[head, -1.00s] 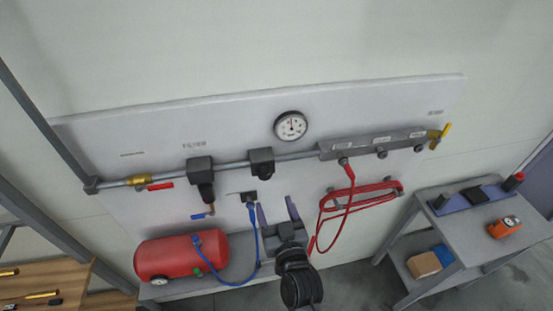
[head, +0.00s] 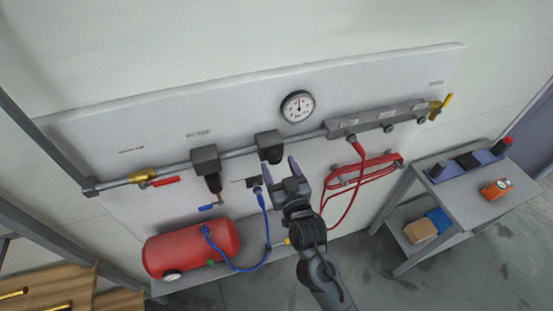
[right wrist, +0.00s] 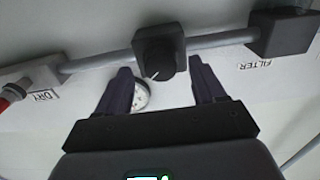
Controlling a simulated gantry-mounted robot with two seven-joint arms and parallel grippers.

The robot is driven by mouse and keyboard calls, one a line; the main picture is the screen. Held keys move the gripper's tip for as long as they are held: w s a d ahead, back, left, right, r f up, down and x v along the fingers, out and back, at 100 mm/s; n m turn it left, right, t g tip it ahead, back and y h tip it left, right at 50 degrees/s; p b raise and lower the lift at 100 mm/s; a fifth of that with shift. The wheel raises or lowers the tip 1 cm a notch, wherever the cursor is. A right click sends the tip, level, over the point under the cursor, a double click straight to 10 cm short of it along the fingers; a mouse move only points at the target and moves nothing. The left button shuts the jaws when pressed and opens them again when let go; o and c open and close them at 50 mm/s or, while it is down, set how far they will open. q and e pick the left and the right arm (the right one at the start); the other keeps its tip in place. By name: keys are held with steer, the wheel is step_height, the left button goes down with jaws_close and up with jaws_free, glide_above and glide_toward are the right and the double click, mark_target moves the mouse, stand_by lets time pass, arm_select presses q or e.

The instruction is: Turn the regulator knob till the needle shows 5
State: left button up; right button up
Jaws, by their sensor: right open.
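The regulator is a dark block (head: 269,142) on the grey pipe in the head view. Its round black knob (right wrist: 157,64) carries a white mark and shows in the right wrist view. The round white pressure gauge (head: 298,106) is above and right of the regulator in the head view; its needle is too small to read. It also shows partly in the right wrist view (right wrist: 141,97), beside a finger. My right gripper (head: 279,163) is open and empty, just below the regulator. In the right wrist view its fingertips (right wrist: 160,68) lie either side of the knob; contact cannot be told.
The filter (head: 206,160) is left of the regulator and the manifold (head: 375,119) is to its right. A coiled red hose (head: 370,172) hangs right of the gripper.

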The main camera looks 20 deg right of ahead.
steer(key=shift+w, duration=1.25)
steer(key=c, duration=1.1)
steer(key=shift+o, duration=0.2)
steer(key=shift+m+p, duration=0.3)
steer(key=shift+m, duration=0.5)
